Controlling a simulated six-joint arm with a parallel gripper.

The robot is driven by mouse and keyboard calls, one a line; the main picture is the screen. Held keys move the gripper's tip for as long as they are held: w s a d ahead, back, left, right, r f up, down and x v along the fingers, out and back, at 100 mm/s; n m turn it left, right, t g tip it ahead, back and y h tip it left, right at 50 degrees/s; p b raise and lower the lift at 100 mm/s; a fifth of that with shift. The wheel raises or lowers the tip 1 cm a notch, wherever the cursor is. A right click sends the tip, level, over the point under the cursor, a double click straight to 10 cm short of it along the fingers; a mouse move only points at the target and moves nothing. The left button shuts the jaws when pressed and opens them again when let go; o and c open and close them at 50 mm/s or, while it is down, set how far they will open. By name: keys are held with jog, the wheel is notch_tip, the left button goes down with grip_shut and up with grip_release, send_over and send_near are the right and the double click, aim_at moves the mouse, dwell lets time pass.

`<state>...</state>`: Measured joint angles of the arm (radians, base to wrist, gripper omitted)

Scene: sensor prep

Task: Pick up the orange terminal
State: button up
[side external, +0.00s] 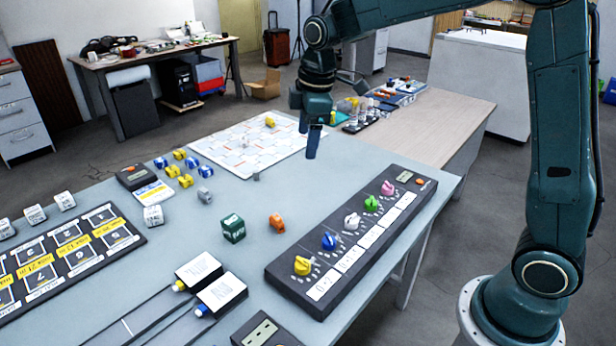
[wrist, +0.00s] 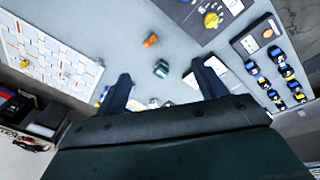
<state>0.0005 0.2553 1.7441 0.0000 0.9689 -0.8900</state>
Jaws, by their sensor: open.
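The orange terminal (side external: 276,223) is a small block lying on the grey-blue table, just right of a dark green cube (side external: 233,228) and left of the black knob panel. In the wrist view, the orange terminal (wrist: 151,40) shows beyond the fingertips, with the green cube (wrist: 161,69) nearer to the gap between them. My gripper (side external: 309,138) is raised above the table, farther back than the terminal and apart from it. In the wrist view, the two fingers of my gripper (wrist: 164,84) stand wide apart. I see nothing held between them.
A black panel (side external: 350,240) with coloured knobs stands right of the terminal. A white grid board (side external: 235,150) lies behind. The table between terminal and board is mostly clear.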

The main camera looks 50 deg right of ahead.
jog(key=w+f+n+g, duration=0.1)
jog(key=w+f+n, duration=0.2)
jog(key=w+f, duration=0.35)
jog(key=n+g, duration=0.1)
jog(key=n, duration=0.2)
send_over(276, 217)
notch_tip(276, 217, down, 9)
jog(key=shift+f, duration=0.15)
jog(key=shift+f, duration=4.15)
jog(key=shift+f, duration=2.6)
